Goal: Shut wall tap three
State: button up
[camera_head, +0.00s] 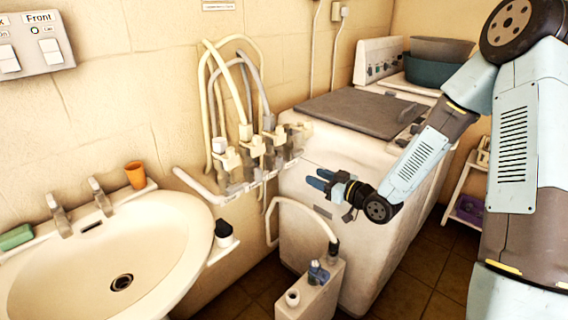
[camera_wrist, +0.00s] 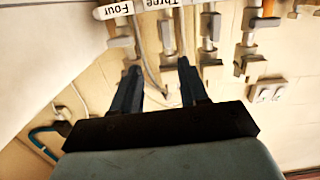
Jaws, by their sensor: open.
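A row of wall taps stands on the tiled wall, with hoses on them. In the wrist view the picture is upside down, and the label "Three" (camera_wrist: 161,4) sits beside "Four" (camera_wrist: 115,10). Wall tap three (camera_wrist: 167,36) is below its label, just beyond the gap between my fingertips. In the head view it seems to be the third from the left (camera_head: 272,146), partly crowded by its neighbours. My gripper (camera_head: 317,180) is open and empty, to the right of and below the taps, in front of the white washing machine. It also shows in the wrist view (camera_wrist: 159,67), apart from the tap.
Tap four (camera_wrist: 121,43) is close on one side and another tap (camera_wrist: 210,50) on the other. Hoses (camera_head: 207,95) loop above the taps. The washing machine (camera_head: 330,245) stands behind my gripper. A basin (camera_head: 175,245) is at left, and a grey canister (camera_head: 312,298) stands below.

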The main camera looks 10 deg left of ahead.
aim_at(282, 161)
jog(key=shift+y, duration=0.5)
jog(key=x, duration=1.4)
jog(key=shift+s+a, duration=0.25)
grip_shut()
